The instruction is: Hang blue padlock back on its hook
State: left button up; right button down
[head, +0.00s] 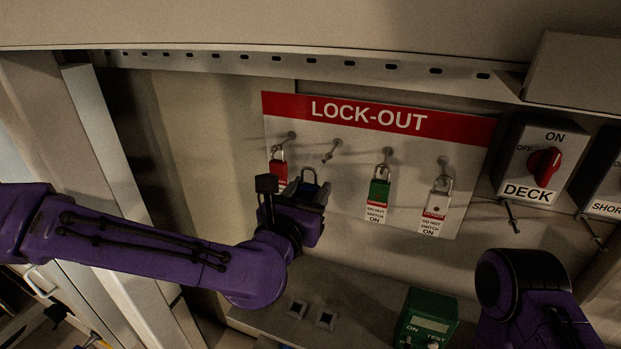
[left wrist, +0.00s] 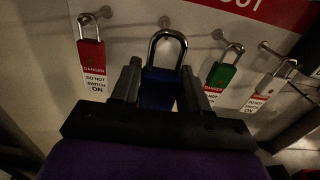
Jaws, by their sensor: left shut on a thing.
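The blue padlock (left wrist: 158,90) is between the fingers of my left gripper (left wrist: 160,82), which is shut on its body, with the silver shackle upright above. In the head view my left gripper (head: 291,188) is in front of the lock-out board (head: 340,142), and the padlock's shackle (head: 309,178) shows above it. A bare hook (head: 332,150) sits up and right of the shackle, between the red and green padlocks. In the left wrist view a hook (left wrist: 164,22) shows just above the shackle. The shackle appears off the hook. My right gripper is not visible.
A red padlock (head: 278,168), a green padlock (head: 379,190) and a whitish padlock (head: 437,204) hang on the other hooks. The DECK switch box (head: 540,160) is at the right. A green meter (head: 427,318) stands on the ledge below. My right arm is at lower right.

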pick_arm(q)
jog(key=shift+w+d, duration=0.1)
jog(key=shift+w, duration=0.05)
jog(key=shift+w+d, duration=0.2)
jog(key=shift+w, duration=0.1)
jog(key=f+x, duration=0.2)
jog(key=x, duration=0.6)
dwell(0.3)
jog(key=shift+s+d+r, duration=0.1)
jog(key=shift+r, duration=0.05)
dwell(0.4)
